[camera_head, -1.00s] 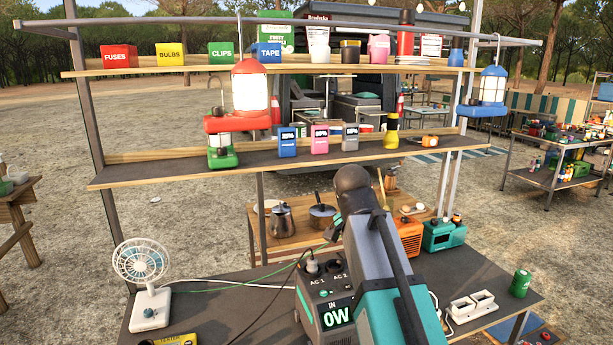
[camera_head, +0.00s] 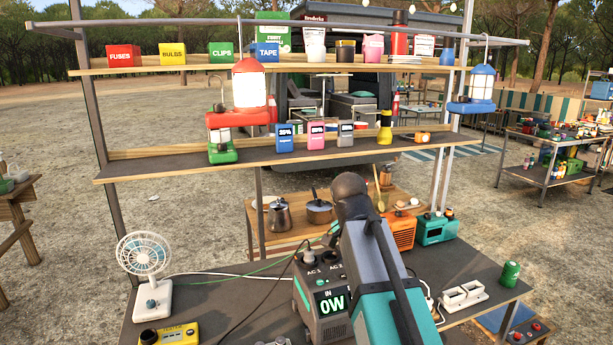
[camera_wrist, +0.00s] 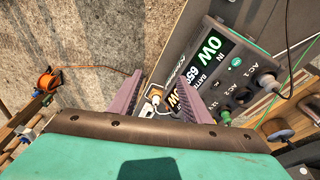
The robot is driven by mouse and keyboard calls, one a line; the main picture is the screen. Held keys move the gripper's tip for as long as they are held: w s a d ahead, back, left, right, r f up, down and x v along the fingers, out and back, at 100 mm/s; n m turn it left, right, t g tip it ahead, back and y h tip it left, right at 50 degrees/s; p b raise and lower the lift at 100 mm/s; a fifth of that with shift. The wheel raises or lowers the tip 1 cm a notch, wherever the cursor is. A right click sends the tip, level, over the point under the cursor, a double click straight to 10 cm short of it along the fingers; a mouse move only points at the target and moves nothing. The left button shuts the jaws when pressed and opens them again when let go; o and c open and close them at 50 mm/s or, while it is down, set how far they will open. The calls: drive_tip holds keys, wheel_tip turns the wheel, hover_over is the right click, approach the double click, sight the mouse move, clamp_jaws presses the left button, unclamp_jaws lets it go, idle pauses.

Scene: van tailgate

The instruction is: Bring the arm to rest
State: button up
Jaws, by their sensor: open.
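My arm (camera_head: 375,270) rises from the bottom of the head view, bent in front of the workbench. My gripper is hidden there behind the arm. In the wrist view my gripper (camera_wrist: 158,78) is open, with two mauve fingers apart and nothing held between them. The grey and green power station (camera_head: 322,290) stands on the bench beside my arm, its display reading 0W. It also shows in the wrist view (camera_wrist: 228,62), to the right of the fingers. A small orange-and-white connector (camera_wrist: 154,94) appears between the fingers, apparently beyond them.
A fan (camera_head: 147,265) and a yellow meter (camera_head: 178,335) are on the left of the bench (camera_head: 235,310). A white socket strip (camera_head: 464,294) and a green can (camera_head: 510,273) are on the right. Cables cross the bench. A loaded shelf (camera_head: 180,170) spans above.

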drive_tip(key=s+d+f+g, duration=0.15)
drive_tip(key=s+f, duration=0.25)
drive_tip(key=f, duration=0.8)
drive_tip(key=s+d+f+n+g, duration=0.1)
drive_tip(key=s+f+g, duration=0.2)
drive_tip(key=f, duration=0.8)
drive_tip(key=s+d+f+g, duration=0.2)
drive_tip(key=s+f, duration=0.2)
drive_tip(key=f, duration=0.8)
drive_tip(key=s+a+f+n+y, duration=0.1)
drive_tip(key=s+f+n, duration=0.9)
drive_tip(key=s+f, duration=1.3)
wheel_tip(320, 180, down, 2)
drive_tip(key=shift+s+a+f+g+y, duration=0.15)
drive_tip(key=shift+s+a+g+y, duration=0.15)
drive_tip(key=shift+y, duration=0.5)
